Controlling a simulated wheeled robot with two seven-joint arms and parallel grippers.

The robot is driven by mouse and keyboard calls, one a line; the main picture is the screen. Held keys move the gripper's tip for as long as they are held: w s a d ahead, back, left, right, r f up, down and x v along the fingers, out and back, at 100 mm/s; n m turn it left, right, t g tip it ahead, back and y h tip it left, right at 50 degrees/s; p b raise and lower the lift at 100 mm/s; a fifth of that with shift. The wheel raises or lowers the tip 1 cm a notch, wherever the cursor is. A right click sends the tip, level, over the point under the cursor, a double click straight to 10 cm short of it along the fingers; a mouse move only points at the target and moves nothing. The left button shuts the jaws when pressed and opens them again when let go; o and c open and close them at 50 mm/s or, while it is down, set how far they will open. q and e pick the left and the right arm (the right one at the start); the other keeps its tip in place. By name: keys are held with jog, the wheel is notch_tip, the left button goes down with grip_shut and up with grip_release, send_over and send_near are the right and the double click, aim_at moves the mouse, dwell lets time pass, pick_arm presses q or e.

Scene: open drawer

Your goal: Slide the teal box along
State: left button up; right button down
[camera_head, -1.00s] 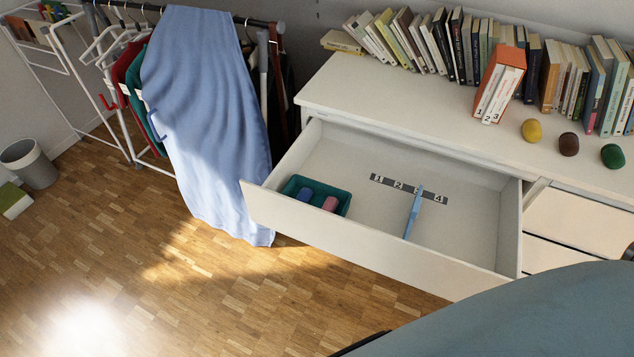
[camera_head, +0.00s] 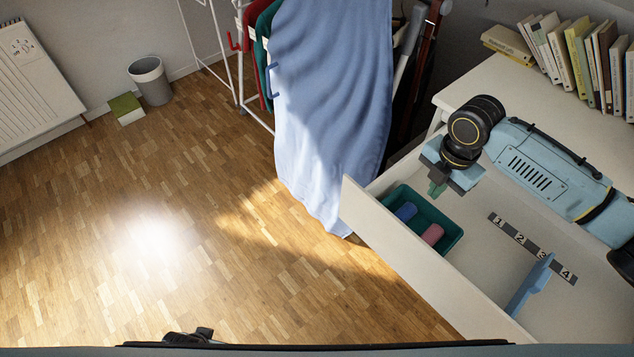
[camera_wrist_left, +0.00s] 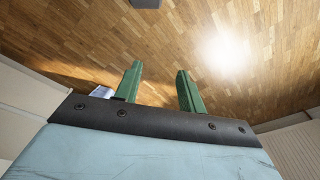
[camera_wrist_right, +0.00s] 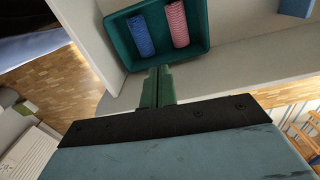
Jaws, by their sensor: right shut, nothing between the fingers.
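The teal box (camera_head: 432,208) lies at the far left end of the open drawer (camera_head: 400,265), with a blue ribbed cylinder (camera_head: 405,211) and a pink ribbed cylinder (camera_head: 432,234) inside. My right gripper (camera_head: 437,189) is shut and empty above the box's back side. In the right wrist view its closed green fingers (camera_wrist_right: 158,75) point at the near rim of the box (camera_wrist_right: 122,45); I cannot tell whether they touch. My left gripper (camera_wrist_left: 160,70) is open and empty, with only floor beyond its fingers.
A numbered strip (camera_head: 531,247), 1 to 4, lies on the drawer floor. A light-blue divider (camera_head: 529,286) stands near the 3 and 4. A blue cloth (camera_head: 335,110) hangs left of the drawer. Books (camera_head: 590,55) stand on the top.

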notch_tip(320, 180, down, 5)
jog(key=d+n+b, duration=0.1)
jog(key=b, duration=0.9)
send_over(424, 222)
jog(key=s+a, duration=0.3)
notch_tip(424, 222, down, 12)
jog(key=shift+w+r, duration=0.15)
jog(key=shift+r, duration=0.1)
jog(key=shift+w+d+r+b, duration=0.15)
jog(key=shift+w+d+b, duration=0.3)
jog(key=shift+w+d, duration=0.15)
pick_arm(q)
jog(key=w+d+r+t, duration=0.2)
jog(key=w+d+r, duration=0.1)
jog(key=r, duration=0.5)
jog(key=w+d+r+t+h, duration=0.1)
jog(key=w+d+r+t, duration=0.2)
jog(key=w+r, duration=0.3)
jog(key=shift+r+h+b, duration=0.3)
jog(key=shift+r+b, duration=0.1)
jog(key=shift+r, duration=1.1)
pick_arm(e)
jog(key=shift+w+d+r, duration=0.15)
jog(key=shift+w+d, duration=0.55)
jog(key=shift+d, duration=0.15)
pick_arm(q)
jog(key=shift+a, duration=0.1)
